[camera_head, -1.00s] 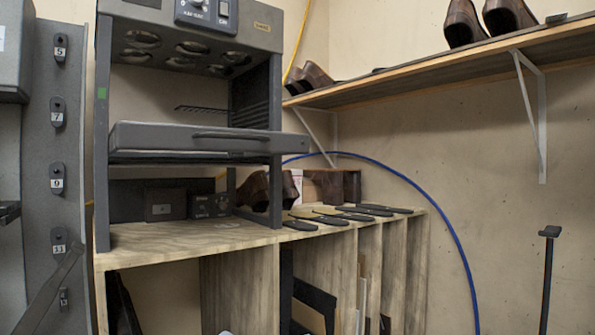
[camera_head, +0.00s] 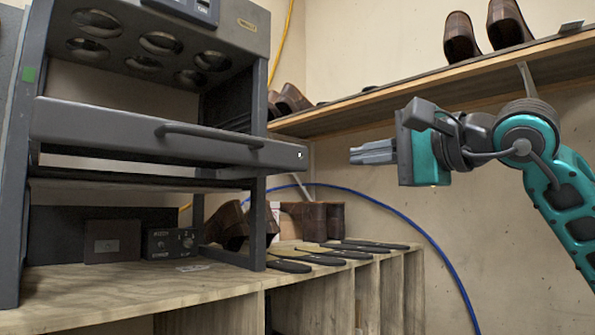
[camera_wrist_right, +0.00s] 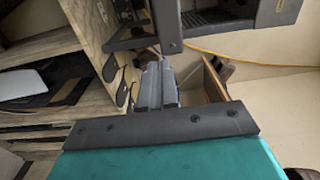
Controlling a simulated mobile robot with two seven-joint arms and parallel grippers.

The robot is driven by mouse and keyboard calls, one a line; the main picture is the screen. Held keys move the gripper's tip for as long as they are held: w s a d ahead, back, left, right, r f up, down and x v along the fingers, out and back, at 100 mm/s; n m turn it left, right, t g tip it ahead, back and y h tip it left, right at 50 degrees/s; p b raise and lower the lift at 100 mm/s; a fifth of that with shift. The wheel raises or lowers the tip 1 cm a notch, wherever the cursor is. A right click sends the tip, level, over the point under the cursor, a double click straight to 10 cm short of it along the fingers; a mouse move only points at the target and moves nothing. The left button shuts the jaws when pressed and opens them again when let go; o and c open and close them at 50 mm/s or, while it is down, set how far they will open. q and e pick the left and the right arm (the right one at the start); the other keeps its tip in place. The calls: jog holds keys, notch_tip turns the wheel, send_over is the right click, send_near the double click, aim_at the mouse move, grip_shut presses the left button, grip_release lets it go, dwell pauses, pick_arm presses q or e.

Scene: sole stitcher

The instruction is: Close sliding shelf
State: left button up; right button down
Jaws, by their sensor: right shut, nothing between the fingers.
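The sliding shelf (camera_head: 110,131) is a dark grey drawer-like tray with a bar handle (camera_head: 210,136) on its front. It sits in the grey machine frame (camera_head: 260,215) and juts out forward of the posts. My right gripper (camera_head: 355,155) is shut and empty, to the right of the shelf's right end and apart from it, pointing left. In the right wrist view the shut fingers (camera_wrist_right: 157,85) point toward the machine, whose dark frame shows at the top. My left gripper is not in view.
A wooden bench (camera_head: 120,295) carries the machine, brown shoes (camera_head: 225,225) and several dark soles (camera_head: 325,252). A wall shelf (camera_head: 400,88) with shoes runs above my right gripper. A blue hose (camera_head: 440,262) curves along the wall. The space between gripper and shelf is clear.

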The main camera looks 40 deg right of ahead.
aim_at(289, 166)
jog(key=w+p, duration=0.1)
jog(key=w, duration=0.3)
jog(key=w+p, duration=0.2)
jog(key=w, duration=0.2)
jog(key=w+a+p, duration=0.1)
jog(key=w+p, duration=0.1)
jog(key=w, duration=0.3)
jog(key=shift+r, duration=0.1)
jog(key=shift+w+a, duration=0.1)
jog(key=shift+w, duration=0.2)
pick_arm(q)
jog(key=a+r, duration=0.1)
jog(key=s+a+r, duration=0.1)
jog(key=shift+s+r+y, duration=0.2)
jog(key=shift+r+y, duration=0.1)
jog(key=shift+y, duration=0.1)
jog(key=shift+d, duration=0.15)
